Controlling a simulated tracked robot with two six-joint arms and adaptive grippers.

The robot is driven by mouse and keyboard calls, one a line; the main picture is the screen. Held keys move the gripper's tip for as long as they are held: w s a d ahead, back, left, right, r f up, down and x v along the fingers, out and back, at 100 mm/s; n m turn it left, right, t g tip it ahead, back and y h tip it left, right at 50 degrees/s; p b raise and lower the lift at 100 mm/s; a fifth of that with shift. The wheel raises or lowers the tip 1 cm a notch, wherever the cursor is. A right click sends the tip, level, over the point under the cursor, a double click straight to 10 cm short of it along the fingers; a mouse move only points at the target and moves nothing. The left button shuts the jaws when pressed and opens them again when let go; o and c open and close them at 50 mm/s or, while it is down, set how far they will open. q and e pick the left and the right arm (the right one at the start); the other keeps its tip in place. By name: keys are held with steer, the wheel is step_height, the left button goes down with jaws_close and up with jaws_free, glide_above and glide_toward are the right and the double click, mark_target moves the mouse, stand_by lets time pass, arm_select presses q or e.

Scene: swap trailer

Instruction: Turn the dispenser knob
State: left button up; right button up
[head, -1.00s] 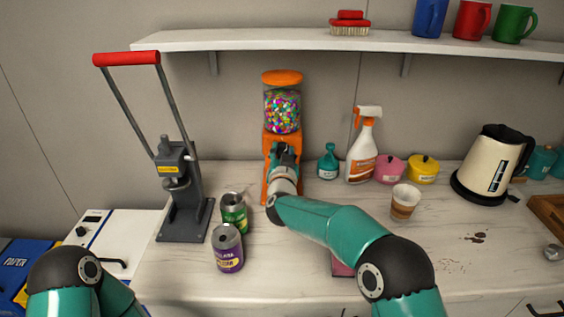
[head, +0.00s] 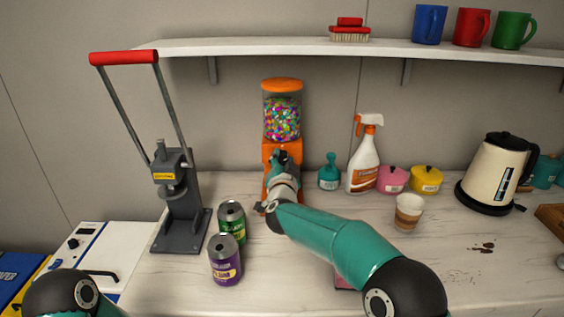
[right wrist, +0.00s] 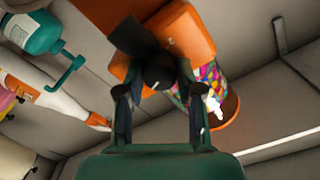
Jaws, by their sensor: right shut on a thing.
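The candy dispenser (head: 282,113) stands on the counter against the wall, with an orange lid, a clear bowl of colourful candies and an orange body. It also shows tilted in the right wrist view (right wrist: 192,35). My right gripper (head: 284,158) is at the front of the orange body, just below the bowl. In the right wrist view the fingers (right wrist: 158,92) are shut on the dark knob (right wrist: 158,70) at the dispenser's front. The gripper mostly hides the knob in the head view. My left gripper is not in view; only part of my left arm shows at the lower left.
A grey can press (head: 182,220) with a red handle stands left. A green can (head: 232,222) and a purple can (head: 225,262) stand close left of my right arm. A shelf (head: 290,47) runs above.

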steer(key=o, duration=1.1)
steer(key=shift+d, duration=0.1)
steer(key=shift+o, duration=0.2)
steer(key=shift+s, duration=0.1)
steer(key=s, duration=1.1)
steer(key=shift+s, duration=0.4)
steer(key=shift+f, duration=0.1)
